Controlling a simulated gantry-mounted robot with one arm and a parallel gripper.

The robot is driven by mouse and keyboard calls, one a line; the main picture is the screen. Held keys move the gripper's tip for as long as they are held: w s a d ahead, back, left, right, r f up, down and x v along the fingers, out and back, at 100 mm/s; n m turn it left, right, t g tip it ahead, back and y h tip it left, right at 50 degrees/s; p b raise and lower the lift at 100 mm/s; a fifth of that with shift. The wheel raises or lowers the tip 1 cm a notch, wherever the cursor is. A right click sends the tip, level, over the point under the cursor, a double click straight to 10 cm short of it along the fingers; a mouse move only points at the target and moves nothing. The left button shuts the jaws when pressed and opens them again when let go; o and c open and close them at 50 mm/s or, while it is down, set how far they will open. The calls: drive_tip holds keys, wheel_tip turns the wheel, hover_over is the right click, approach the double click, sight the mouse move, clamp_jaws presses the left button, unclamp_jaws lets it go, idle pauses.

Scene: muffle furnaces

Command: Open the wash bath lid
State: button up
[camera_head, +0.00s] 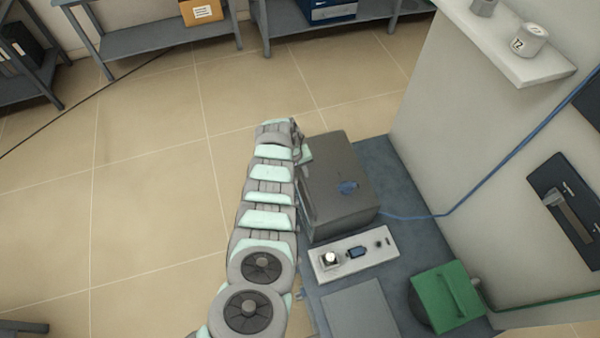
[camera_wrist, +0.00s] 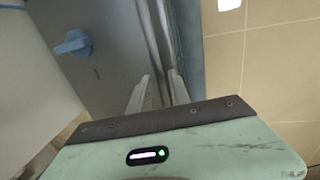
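A dark grey box-shaped unit (camera_head: 345,190) with a blue knob (camera_head: 348,187) on top stands on the blue-grey bench. It looks like the wash bath, but no label is readable. Its grey surface (camera_wrist: 100,25) and blue knob (camera_wrist: 75,43) also show in the wrist view. My gripper (camera_wrist: 160,78) is at the edge of this unit, with its two fingers apart on either side of a pale metal edge or bar. Contact cannot be made out. In the head view my arm hides most of my gripper (camera_head: 298,140), at the unit's far left corner.
A white control panel (camera_head: 352,255) sits in front of the unit. A green lid with a handle (camera_head: 447,298) covers a round vessel at lower right. A flat grey plate (camera_head: 360,312) lies nearby. A pale wall stands at right.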

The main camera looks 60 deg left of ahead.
clamp_jaws()
idle(1.1)
